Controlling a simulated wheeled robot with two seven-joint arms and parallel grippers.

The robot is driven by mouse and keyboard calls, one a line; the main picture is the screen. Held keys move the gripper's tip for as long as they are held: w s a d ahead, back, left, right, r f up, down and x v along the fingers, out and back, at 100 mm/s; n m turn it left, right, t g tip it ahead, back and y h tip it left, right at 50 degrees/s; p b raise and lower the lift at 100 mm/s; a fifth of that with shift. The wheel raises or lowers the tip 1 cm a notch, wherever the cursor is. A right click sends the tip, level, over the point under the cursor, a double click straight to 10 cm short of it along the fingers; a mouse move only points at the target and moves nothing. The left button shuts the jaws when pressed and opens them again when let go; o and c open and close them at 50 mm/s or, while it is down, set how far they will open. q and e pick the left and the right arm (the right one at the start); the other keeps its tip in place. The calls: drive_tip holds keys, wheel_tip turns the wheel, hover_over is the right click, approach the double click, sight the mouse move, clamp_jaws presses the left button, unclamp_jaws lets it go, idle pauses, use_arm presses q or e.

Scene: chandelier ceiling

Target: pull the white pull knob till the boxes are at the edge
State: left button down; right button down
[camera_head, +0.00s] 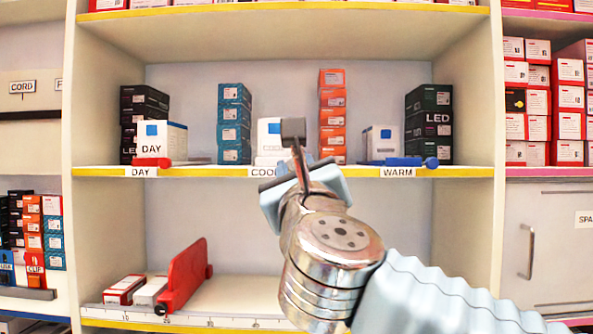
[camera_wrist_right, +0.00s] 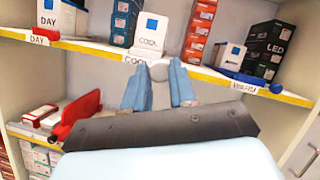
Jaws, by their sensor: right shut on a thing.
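In the head view my right wrist hides the knob and fingertips. Behind the knob, the white COOL box (camera_wrist_right: 150,33) stands upright close to the yellow shelf edge; it also shows in the head view (camera_head: 269,130), partly covered. I cannot tell its exact gap to the edge. My left gripper is in neither view.
On the same shelf stand the DAY box (camera_head: 162,138) with a red puller (camera_head: 152,162), the WARM-side box (camera_head: 381,141) with a blue puller (camera_head: 430,162), and stacks of teal boxes (camera_head: 234,123) and orange boxes (camera_head: 332,115). A red divider (camera_head: 185,277) stands on the lower shelf.

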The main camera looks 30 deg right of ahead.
drive_tip(key=c, duration=0.9)
unclamp_jaws()
drive_tip(key=b+v, duration=0.2)
drive_tip(key=v, duration=1.1)
drive_tip(key=shift+s+a+f, duration=0.1)
drive_tip(key=shift+s+a, duration=0.05)
drive_tip(key=shift+s, duration=0.2)
